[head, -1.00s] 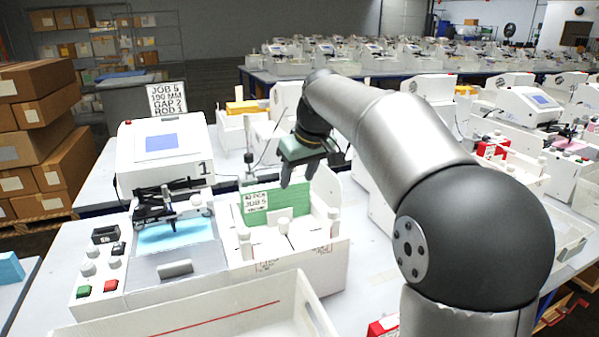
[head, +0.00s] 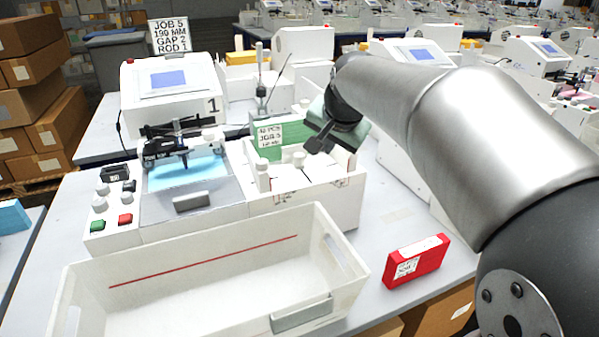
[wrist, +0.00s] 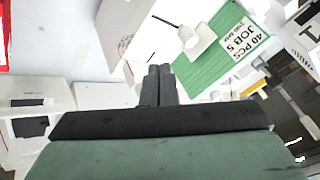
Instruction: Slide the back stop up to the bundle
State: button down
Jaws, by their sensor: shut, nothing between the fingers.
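The bundle is a green stack (head: 291,136) with a "40 PCS JOB 5" label, standing in the white feed tray (head: 335,195) beside machine 1. It also shows in the wrist view (wrist: 190,78). White knobbed posts stand at the tray, one at its front left (head: 263,178) and another near its middle (head: 298,160). A white knob (wrist: 196,42) stands against the bundle in the wrist view. I cannot tell for sure which part is the back stop. My gripper (head: 318,146) is shut and empty, over the right part of the tray. Its closed fingertips (wrist: 158,70) are apart from the bundle.
A large white bin (head: 215,275) with a red line stands in front of the machine. A red box (head: 416,262) lies on the table to the right. Machine 1 (head: 165,85) stands left of the tray. Bare table shows between tray and red box.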

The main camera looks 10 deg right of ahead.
aim_at(298, 156)
jog(key=shift+m, duration=0.6)
jog(key=x, duration=1)
jog(key=shift+s+d+f, duration=0.15)
jog(key=shift+s+f, duration=0.05)
jog(key=shift+f, duration=0.15)
jog(key=shift+w+a+r, duration=0.1)
jog(key=shift+w+a, duration=0.7)
jog(key=shift+w, duration=0.25)
jog(key=shift+w+a, duration=0.45)
jog(key=shift+w, duration=0.1)
